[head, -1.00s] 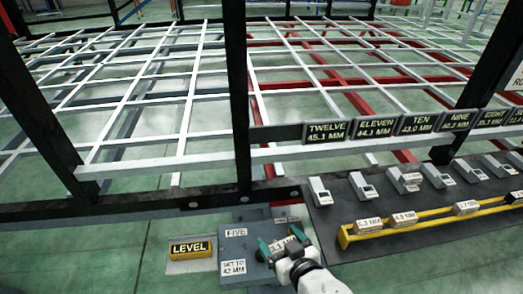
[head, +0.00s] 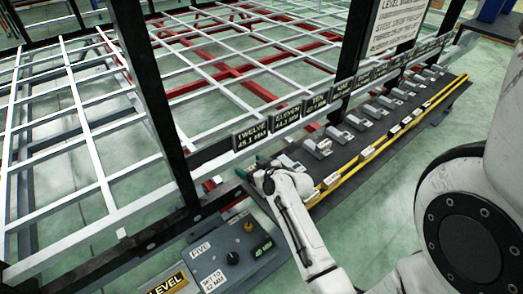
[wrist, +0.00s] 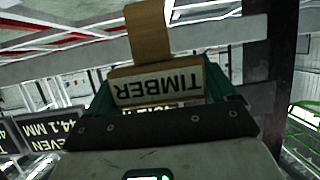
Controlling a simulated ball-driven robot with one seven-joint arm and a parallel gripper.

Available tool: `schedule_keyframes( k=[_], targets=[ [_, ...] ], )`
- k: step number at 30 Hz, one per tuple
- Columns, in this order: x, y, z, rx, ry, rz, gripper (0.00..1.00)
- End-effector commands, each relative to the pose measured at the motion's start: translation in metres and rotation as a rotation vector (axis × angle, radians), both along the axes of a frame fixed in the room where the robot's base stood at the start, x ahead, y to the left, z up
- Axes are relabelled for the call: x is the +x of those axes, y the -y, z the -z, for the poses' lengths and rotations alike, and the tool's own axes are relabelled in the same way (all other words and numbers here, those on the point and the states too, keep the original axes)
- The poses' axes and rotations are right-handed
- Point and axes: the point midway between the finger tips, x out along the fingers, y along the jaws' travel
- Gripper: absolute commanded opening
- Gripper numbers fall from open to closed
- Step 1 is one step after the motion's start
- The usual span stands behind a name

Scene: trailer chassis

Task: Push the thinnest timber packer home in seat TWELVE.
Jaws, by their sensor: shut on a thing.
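My gripper (head: 256,172) is at the seat row's near end, just below the TWELVE 45.1 MM sign (head: 250,138). In the wrist view its teal fingers (wrist: 165,92) are shut on the timber packer (wrist: 158,88). The packer has a pale block whose TIMBER label reads upside down, and a brown wooden tongue pointing away from me towards the white chassis beam. In the head view the gripper and wrist hide the packer and most of seat TWELVE. I cannot tell whether the tongue touches or enters the seat.
Several grey seat blocks (head: 315,146) run back right on a dark bench. A yellow rack (head: 392,138) holding several labelled packers lies in front. A panel (head: 222,264) with a black knob and a LEVEL plate (head: 167,285) is front left. A black post (head: 157,110) stands left of my gripper.

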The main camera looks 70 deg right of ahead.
Motion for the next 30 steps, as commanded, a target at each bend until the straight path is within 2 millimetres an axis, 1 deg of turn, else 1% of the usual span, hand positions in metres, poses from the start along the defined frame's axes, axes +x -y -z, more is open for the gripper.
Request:
schedule_keyframes(
  k=[1,3,7,23,30],
  targets=[
    [-0.007,0.013,-0.009,0.0,0.001,0.021,0.54],
    [-0.016,0.025,-0.011,0.0,0.0,0.041,0.54],
    [-0.023,0.036,-0.013,0.001,0.0,0.059,0.54],
    [-0.024,0.036,-0.012,0.0,0.003,0.059,0.54],
    [-0.024,0.036,0.005,0.001,0.001,0.06,0.54]
  ],
)
